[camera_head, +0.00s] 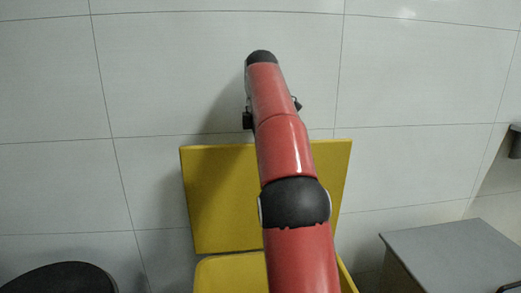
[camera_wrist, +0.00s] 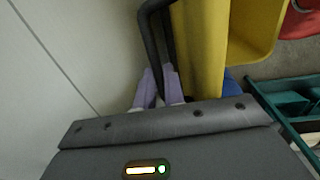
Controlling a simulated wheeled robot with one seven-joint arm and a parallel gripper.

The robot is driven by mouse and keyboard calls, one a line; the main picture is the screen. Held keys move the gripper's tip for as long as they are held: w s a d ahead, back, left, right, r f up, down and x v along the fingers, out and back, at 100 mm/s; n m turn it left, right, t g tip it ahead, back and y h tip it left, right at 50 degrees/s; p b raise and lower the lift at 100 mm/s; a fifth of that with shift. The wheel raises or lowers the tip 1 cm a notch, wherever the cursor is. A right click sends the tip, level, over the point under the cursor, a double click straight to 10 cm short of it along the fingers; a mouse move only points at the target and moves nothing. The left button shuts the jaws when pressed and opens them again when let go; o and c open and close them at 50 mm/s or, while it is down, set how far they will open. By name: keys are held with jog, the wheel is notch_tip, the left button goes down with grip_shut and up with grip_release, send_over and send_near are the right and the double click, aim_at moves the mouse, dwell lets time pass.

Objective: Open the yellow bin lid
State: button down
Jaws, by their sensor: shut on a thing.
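The yellow bin lid (camera_head: 218,200) stands raised, nearly upright, in front of the tiled wall in the head view. Below it shows the rim of the yellow bin (camera_head: 228,272). My red arm crosses in front of both and hides their middle, and my gripper is hidden there. In the wrist view the lid (camera_wrist: 200,50) is seen edge-on, with the bin body (camera_wrist: 262,32) to its right. My gripper (camera_wrist: 160,82) has its pale purple fingers closed around a dark handle bar (camera_wrist: 148,22) beside the lid. The exact contact is small and partly hidden.
A grey-topped cabinet (camera_head: 455,255) stands at the right of the bin. A black round object (camera_head: 60,279) is at the lower left. The tiled wall (camera_head: 180,75) is close behind the lid. In the wrist view a green crate (camera_wrist: 290,103) lies at the right.

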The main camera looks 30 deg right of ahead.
jog(key=shift+f, duration=0.4)
jog(key=c, duration=1.6)
grip_release()
jog(key=shift+w+d, duration=0.1)
jog(key=shift+w, duration=0.1)
jog(key=shift+o, duration=0.6)
jog(key=shift+s+r, duration=0.1)
jog(key=shift+r, duration=0.05)
